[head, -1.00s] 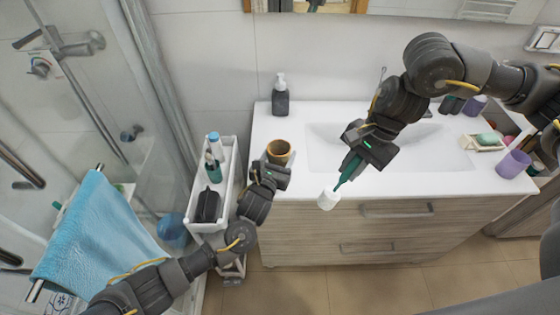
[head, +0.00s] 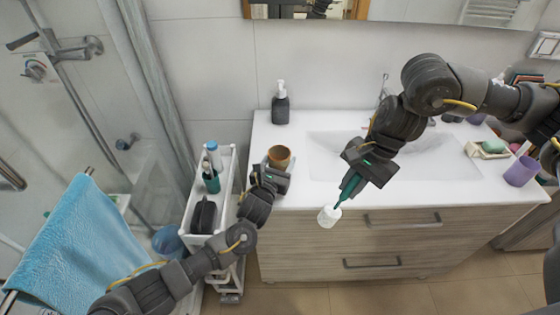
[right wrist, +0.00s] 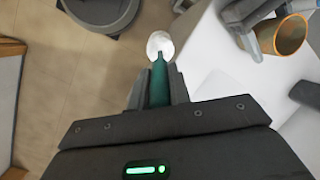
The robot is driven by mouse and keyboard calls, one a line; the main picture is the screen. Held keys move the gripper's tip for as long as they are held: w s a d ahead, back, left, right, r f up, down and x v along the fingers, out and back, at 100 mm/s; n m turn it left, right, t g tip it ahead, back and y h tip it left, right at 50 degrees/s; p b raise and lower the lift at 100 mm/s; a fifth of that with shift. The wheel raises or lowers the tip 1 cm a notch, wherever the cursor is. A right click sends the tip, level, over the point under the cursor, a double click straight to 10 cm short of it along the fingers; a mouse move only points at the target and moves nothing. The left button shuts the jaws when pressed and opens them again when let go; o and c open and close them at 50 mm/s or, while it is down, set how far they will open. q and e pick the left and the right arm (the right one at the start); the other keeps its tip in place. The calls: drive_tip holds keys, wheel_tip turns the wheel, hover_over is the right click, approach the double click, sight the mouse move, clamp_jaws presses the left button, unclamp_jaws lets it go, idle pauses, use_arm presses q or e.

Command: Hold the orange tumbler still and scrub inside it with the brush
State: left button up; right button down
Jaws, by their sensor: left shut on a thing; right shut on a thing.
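The orange tumbler (head: 279,157) stands upright near the left end of the white counter, its open mouth up. It also shows in the right wrist view (right wrist: 291,35). My left gripper (head: 272,172) is shut on the tumbler from the front. My right gripper (head: 357,178) is shut on the green handle of the brush (head: 348,188). The brush's round white head (head: 329,216) points down, in front of the counter edge, to the right of the tumbler and apart from it. In the right wrist view the green handle (right wrist: 159,82) lies between the two fingers.
A dark soap dispenser (head: 281,103) stands behind the tumbler. The sink basin (head: 330,150) is to its right. A white cart (head: 228,180) with bottles stands at the left. A purple cup (head: 520,171) and soap dish (head: 487,149) are at the far right.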

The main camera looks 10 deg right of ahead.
use_arm(q)
drive_tip(key=shift+f, duration=0.25)
use_arm(e)
drive_tip(key=shift+f, duration=0.15)
idle(0.3)
use_arm(q)
drive_tip(key=o, duration=1)
drive_tip(key=shift+o, duration=0.2)
drive_tip(key=c, duration=1)
drive_tip(key=shift+c, duration=0.2)
